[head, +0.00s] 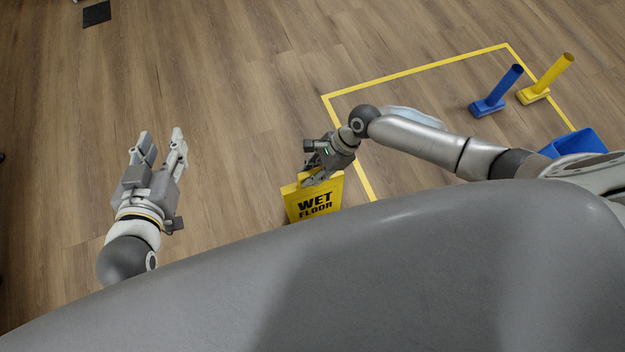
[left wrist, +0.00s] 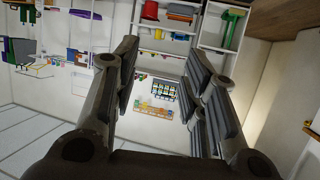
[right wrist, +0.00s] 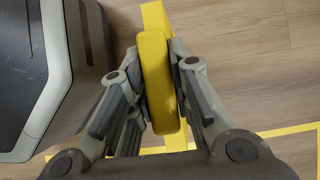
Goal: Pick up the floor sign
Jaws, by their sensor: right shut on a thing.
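The yellow floor sign (head: 314,203) with black "WET FLOOR" lettering is near the bottom middle of the head view, partly cut off by my own body. My right gripper (head: 318,175) is at the sign's top edge. In the right wrist view the fingers of my right gripper (right wrist: 160,90) press on both sides of the yellow sign (right wrist: 157,75). The sign's lower part is hidden, so I cannot tell whether it touches the floor. My left gripper (head: 160,145) is open and empty, away to the left of the sign; in the left wrist view its fingers (left wrist: 160,85) stand apart.
Yellow tape (head: 420,76) marks an area on the wooden floor at the right. Inside or near it stand a blue post-like thing (head: 497,91), a yellow one (head: 547,80) and a blue container (head: 575,143). The floor at upper left is mostly clear.

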